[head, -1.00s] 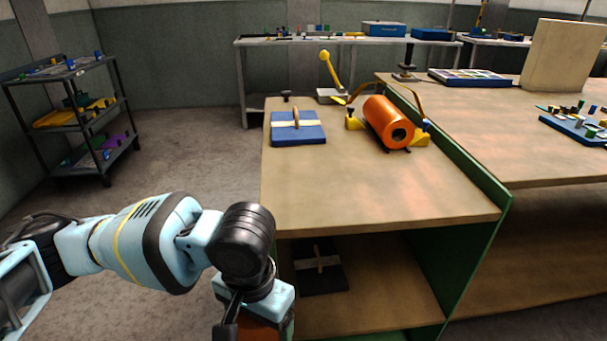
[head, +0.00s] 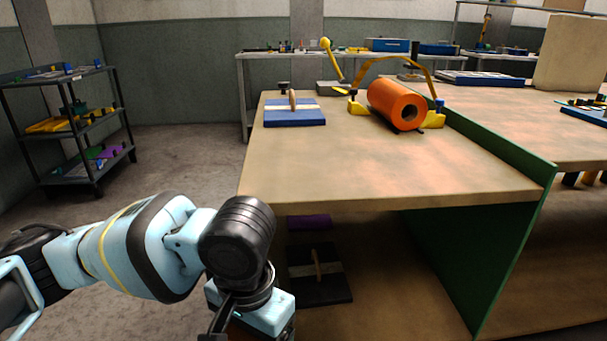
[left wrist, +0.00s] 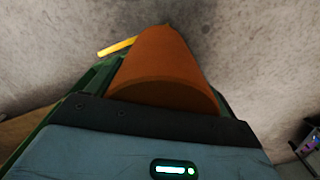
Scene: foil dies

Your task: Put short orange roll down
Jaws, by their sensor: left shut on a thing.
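The short orange roll (left wrist: 165,65) fills the middle of the left wrist view, its near end close against the gripper's dark edge. My left gripper (left wrist: 160,115) is shut on it; the fingertips are not clearly visible. In the head view the left wrist is at the bottom, in front of the workbench (head: 350,175), with a sliver of orange at the frame's lower edge. Another orange roll (head: 396,105) lies on the workbench in a holder with yellow feet (head: 434,119) and an arched bar. My right gripper is not in view.
A blue block with a wooden handle (head: 294,117) sits at the bench's back left. The front of the benchtop is clear. Below, a lower shelf (head: 400,285) holds a dark handled block (head: 318,275) and a purple piece (head: 309,222). A green panel (head: 490,160) edges the right.

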